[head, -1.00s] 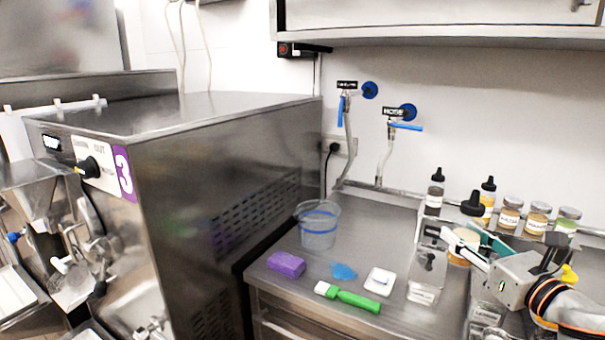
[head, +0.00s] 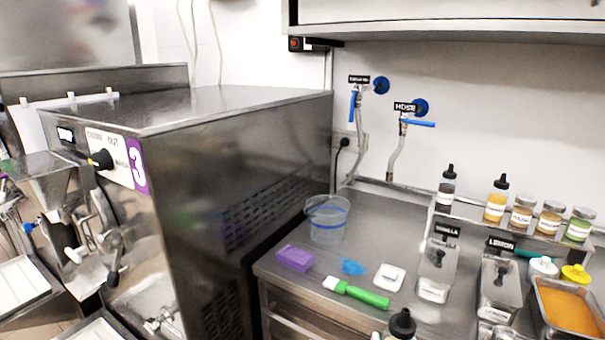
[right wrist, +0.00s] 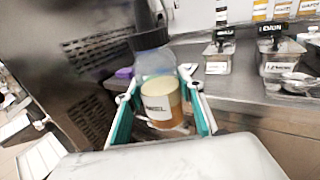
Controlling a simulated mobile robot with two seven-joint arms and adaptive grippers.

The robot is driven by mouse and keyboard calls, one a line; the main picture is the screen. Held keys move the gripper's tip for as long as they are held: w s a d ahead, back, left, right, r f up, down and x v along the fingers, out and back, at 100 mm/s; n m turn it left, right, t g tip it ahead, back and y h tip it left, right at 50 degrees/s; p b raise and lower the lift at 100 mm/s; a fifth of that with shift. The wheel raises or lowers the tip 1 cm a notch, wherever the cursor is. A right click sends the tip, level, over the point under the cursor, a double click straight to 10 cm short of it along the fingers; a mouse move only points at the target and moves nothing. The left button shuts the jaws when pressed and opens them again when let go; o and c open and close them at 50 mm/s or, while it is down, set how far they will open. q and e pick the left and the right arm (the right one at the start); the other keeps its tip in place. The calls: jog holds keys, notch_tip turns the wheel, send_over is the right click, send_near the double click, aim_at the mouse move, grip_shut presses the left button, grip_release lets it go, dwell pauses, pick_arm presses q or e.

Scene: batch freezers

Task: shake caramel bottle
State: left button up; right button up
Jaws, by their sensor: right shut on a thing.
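The caramel bottle (right wrist: 158,100) stands between the two teal-padded fingers of my right gripper (right wrist: 160,82) in the right wrist view. It is clear with a black cap, amber contents and a white label of which only the end "MEL" reads. My right gripper is shut on it and holds it slightly tilted in front of the worktop. In the head view only the bottle's black cap and shoulder (head: 402,323) show at the bottom edge; the rest is cut off. My left gripper is not in view.
The steel worktop (head: 375,235) holds a clear bucket (head: 328,218), purple sponge (head: 295,258), green-handled brush (head: 357,293) and vanilla tray (head: 437,270). A lemon tray (head: 498,288) and orange tub (head: 570,308) stand right. Bottles and jars line the back ledge. Freezer 3 (head: 225,190) stands left.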

jog(key=d, duration=0.8)
jog(key=a, duration=0.7)
jog(key=shift+a, duration=0.3)
jog(key=d, duration=0.8)
jog(key=a, duration=0.7)
jog(key=shift+a, duration=0.2)
jog(key=shift+w, duration=0.1)
jog(key=d, duration=0.6)
jog(key=shift+d, duration=0.3)
